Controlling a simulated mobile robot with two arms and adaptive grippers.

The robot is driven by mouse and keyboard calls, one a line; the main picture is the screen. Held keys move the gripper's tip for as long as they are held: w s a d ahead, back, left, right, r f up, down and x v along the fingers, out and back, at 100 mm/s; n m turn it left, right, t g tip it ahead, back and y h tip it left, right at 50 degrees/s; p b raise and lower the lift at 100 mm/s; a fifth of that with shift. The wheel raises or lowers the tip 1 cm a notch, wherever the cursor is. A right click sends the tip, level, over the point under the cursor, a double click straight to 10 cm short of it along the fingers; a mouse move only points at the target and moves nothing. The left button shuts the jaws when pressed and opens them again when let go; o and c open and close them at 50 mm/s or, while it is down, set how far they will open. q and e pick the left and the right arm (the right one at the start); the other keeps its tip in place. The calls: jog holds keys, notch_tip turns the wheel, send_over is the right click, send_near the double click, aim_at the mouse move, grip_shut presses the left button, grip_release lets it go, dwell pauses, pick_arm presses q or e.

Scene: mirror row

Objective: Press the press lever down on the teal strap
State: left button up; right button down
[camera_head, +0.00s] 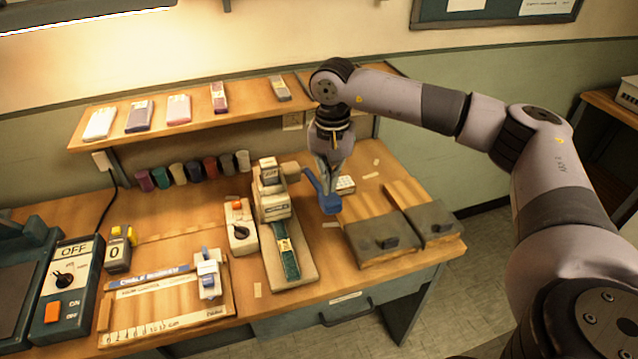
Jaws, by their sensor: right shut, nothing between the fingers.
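The press (272,192), a cream-coloured block, stands on a pale base on the bench. The teal strap (287,258) lies lengthwise on that base, with its far end at the press head. A blue lever (326,200) with a wide end sits just right of the press; its joint with the press is hard to make out. My right gripper (331,190) points down at the blue lever, shut and empty. Its fingertips overlap the lever in the picture; I cannot tell whether they touch. My left gripper is out of view.
Two wooden boards with dark grey blocks (380,236) lie right of the press. A switch box (240,228) stands close on its left, beyond it a measuring board (165,299) and an OFF control box (66,283). Several spools (193,171) line the back under a shelf (185,121).

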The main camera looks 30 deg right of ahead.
aim_at(330, 196)
notch_tip(330, 196, down, 10)
jog(key=b, duration=0.7)
jog(key=shift+f+b, duration=0.25)
jog(key=shift+b, duration=0.1)
dwell(0.8)
jog(key=shift+s, duration=0.1)
notch_tip(330, 196, up, 5)
jog(key=p, duration=0.3)
jog(key=shift+f, duration=0.1)
jog(key=shift+r+p, duration=3.15)
jog(key=shift+r, duration=2)
